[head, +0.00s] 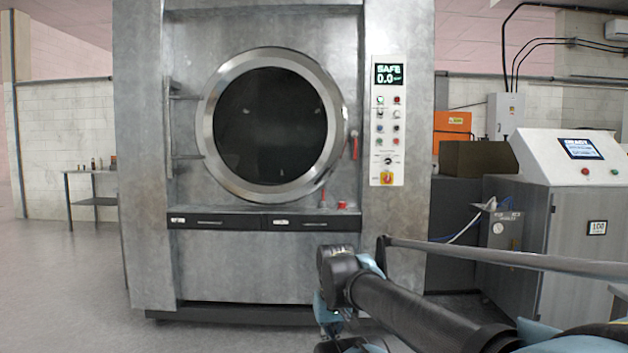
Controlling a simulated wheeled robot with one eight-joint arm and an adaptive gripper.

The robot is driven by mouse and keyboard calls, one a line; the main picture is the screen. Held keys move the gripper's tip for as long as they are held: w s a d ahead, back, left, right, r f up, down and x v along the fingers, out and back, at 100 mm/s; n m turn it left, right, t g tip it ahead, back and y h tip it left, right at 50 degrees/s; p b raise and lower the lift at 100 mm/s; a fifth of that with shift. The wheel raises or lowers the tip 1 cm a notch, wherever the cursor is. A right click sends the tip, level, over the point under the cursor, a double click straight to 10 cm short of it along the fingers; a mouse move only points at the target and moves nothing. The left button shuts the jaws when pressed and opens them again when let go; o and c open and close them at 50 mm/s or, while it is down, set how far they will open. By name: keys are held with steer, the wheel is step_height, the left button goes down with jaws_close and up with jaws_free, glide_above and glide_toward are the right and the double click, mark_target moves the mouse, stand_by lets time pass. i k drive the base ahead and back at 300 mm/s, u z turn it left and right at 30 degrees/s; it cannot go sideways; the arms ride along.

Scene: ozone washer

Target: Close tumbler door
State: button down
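The tumbler door (328,150) is round, with a wide metal ring around dark glass, on the front of a large grey metal machine (400,225). Hinge arms hold it at the left. It lies close to the machine front; a sliver of its side shows at the right edge, and I cannot tell whether it is fully shut. A red handle (355,146) is on the machine just right of the door. My arm reaches in from the bottom right, below and in front of the door, and bends down at its joint.
A control panel (388,120) with a "SAFE 0.0" display is right of the door. A grey console (545,225) with a screen stands at the right. A small table (92,172) stands at the left. The floor at the left front is clear.

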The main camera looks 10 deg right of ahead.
mark_target(288, 59)
steer(key=k, duration=1)
steer(key=u, duration=0.25)
steer(key=i, duration=1.6)
steer(key=z, duration=0.65)
